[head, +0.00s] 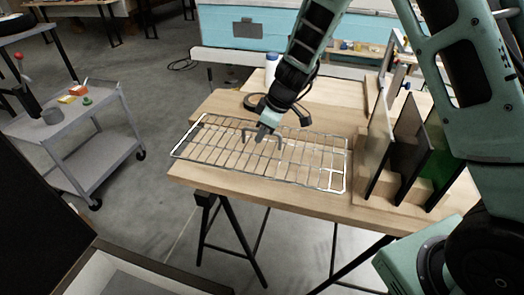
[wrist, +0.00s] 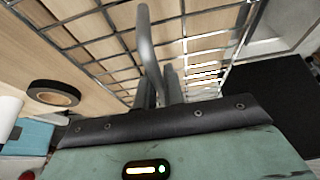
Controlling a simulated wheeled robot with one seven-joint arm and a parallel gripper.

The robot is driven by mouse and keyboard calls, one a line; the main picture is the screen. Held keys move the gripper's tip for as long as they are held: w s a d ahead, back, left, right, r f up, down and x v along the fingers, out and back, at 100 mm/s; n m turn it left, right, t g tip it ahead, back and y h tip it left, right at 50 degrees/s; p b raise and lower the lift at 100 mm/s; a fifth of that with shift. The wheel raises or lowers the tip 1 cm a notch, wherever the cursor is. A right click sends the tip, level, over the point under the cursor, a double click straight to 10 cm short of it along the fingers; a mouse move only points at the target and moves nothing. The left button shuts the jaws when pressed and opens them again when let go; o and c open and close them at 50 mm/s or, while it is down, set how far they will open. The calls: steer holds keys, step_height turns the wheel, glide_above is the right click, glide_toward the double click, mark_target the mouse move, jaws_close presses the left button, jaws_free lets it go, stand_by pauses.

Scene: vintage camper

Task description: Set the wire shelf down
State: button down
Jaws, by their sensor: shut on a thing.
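The wire shelf (head: 312,164) is a silver metal grid, held flat over the front left part of the wooden table (head: 240,107). Its left end reaches past the table's left edge. Whether it touches the tabletop or hangs just above it I cannot tell. My gripper (head: 268,132) comes down from above and is shut on the shelf near its middle. In the wrist view the grid of the shelf (wrist: 206,45) fills the upper part, with a bent grey bar rising by my gripper (wrist: 160,95). The fingertips are partly hidden.
Upright panels, including a green one (head: 440,150), stand in a wooden rack at the table's right. A black tape roll (wrist: 54,93) and a white bottle (head: 271,66) are behind the shelf. A grey cart (head: 75,125) stands on the left, with open floor between.

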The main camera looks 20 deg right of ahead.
mark_target(263, 146)
steer(key=shift+f, duration=2.6)
steer(key=shift+f+b, duration=0.15)
steer(key=shift+b, duration=0.15)
steer(key=c, duration=1.5)
jaws_free()
